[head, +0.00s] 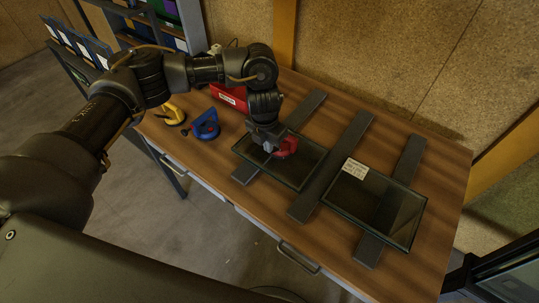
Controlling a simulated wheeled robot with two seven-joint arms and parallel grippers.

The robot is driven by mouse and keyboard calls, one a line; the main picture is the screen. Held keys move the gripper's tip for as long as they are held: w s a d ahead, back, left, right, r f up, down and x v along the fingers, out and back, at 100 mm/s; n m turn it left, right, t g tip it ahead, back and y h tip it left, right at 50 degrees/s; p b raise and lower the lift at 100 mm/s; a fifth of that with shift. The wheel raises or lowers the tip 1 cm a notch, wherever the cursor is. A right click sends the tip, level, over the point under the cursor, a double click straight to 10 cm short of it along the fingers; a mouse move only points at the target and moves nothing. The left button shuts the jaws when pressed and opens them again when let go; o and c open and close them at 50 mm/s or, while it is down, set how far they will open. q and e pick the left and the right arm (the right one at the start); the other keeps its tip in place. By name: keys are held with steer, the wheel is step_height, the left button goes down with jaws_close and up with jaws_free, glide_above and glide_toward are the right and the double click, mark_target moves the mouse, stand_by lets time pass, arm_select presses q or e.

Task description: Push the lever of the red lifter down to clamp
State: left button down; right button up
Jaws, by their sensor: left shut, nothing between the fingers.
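The red lifter (287,146) sits on the left glass pane (300,172) on the wooden table. My left gripper (268,147) is shut and empty, pointing down right at the left side of the red lifter. It overlaps the lifter in the picture, and I cannot tell whether it touches it. The lever is too small and partly hidden by the gripper, so I cannot tell its position. My right gripper is not in view.
A second pane (385,207) with a white label lies to the right. Dark bars (335,165) support the panes. A blue lifter (205,124), a yellow lifter (173,114) and a red box (231,97) stand at the left. The table's right end is clear.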

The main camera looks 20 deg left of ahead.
arm_select(q)
steer(key=shift+f, duration=0.2)
step_height(320, 180, down, 4)
steer(key=b, duration=0.3)
steer(key=shift+r, duration=0.25)
steer(key=shift+r+p, duration=0.35)
steer(key=shift+r, duration=0.05)
steer(key=s+p, duration=0.1)
steer(key=s+a+r+p, duration=0.1)
steer(key=shift+s+r+p, duration=0.15)
steer(key=shift+s+p, duration=0.05)
steer(key=shift+p, duration=0.1)
steer(key=shift+s, duration=0.2)
